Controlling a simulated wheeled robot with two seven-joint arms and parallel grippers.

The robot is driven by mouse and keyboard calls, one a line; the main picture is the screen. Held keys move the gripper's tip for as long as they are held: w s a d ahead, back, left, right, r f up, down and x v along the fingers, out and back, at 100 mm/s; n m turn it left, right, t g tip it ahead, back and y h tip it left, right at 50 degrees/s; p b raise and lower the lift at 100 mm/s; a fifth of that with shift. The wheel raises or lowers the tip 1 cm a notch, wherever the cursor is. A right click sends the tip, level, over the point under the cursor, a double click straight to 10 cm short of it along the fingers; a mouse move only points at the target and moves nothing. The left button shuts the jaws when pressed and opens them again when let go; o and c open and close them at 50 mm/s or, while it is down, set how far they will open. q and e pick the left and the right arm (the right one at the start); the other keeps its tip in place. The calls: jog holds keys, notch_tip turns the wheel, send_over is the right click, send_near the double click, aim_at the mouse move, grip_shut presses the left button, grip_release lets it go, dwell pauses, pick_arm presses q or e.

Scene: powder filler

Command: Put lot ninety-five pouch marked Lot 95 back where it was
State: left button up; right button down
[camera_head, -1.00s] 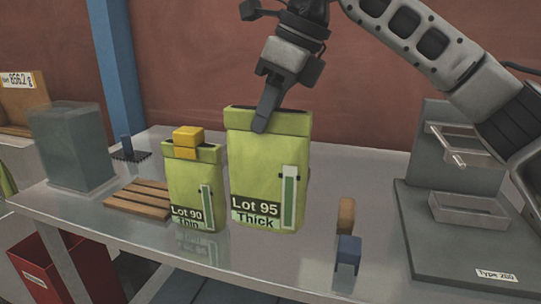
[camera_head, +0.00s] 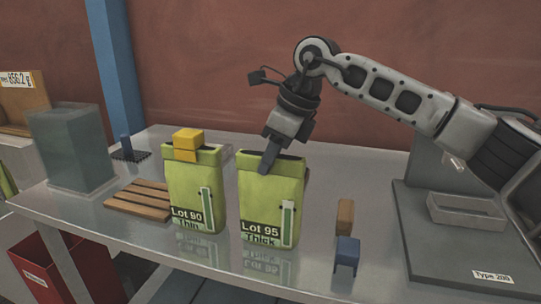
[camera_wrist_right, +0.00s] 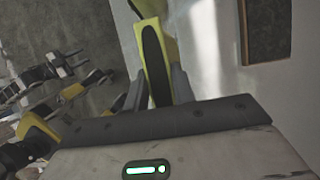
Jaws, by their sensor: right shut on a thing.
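The Lot 95 pouch (camera_head: 270,200) is yellow-green, labelled "Lot 95 Thick", with a dark open top. It is upright at the middle of the table, at or just above its surface; I cannot tell if it touches. My right gripper (camera_head: 268,166) is shut on its top edge from above. In the right wrist view the pouch's top (camera_wrist_right: 170,50) sits between the finger pads (camera_wrist_right: 157,88). The Lot 90 pouch (camera_head: 193,190), labelled "Thin", stands just left of it with a yellow clip (camera_head: 188,140) on top. My left gripper is not in view.
A wooden slatted rack (camera_head: 139,200) lies left of the pouches, before a grey translucent box (camera_head: 70,150). Brown (camera_head: 345,215) and blue clips (camera_head: 347,255) stand to the right. A grey "Type 200" machine (camera_head: 440,262) with a tray is at far right. A red bin (camera_head: 60,275) is below left.

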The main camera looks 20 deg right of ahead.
jog(key=shift+f, duration=0.2)
jog(key=c, duration=1.2)
grip_release()
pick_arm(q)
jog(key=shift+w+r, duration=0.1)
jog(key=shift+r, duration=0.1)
pick_arm(e)
jog(key=shift+o, duration=0.2)
jog(key=shift+r, duration=0.25)
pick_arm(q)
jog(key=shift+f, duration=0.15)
pick_arm(e)
jog(key=v, duration=1.2)
